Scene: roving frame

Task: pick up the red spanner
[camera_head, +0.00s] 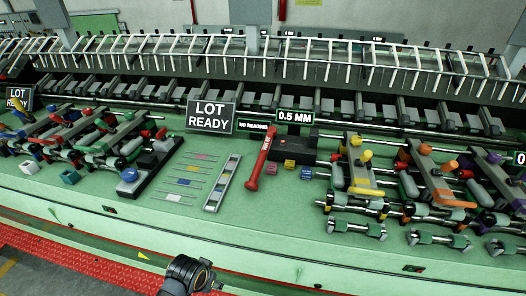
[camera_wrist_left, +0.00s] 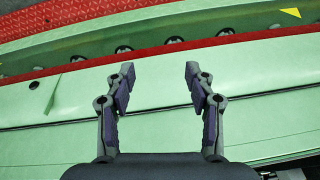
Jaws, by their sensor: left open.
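The red spanner (camera_head: 262,158) lies on the green bench top near the middle of the head view, with its upper end towards the back. A long grey tray (camera_head: 222,183) is beside it on the left. My left gripper (camera_wrist_left: 160,74) is open in the left wrist view, with nothing between its fingers. It is over the bench's green front edge and red strip, and the spanner is not in that view. In the head view only a dark part of my arm shows at the bottom, well in front of the spanner. My right gripper is in neither view.
A "LOT READY" sign (camera_head: 211,116) stands behind the tray. A dark block (camera_head: 293,145) with small cubes is just right of the spanner. Clamp fixtures with coloured knobs (camera_head: 361,172) fill the right. The bench front before the spanner is clear.

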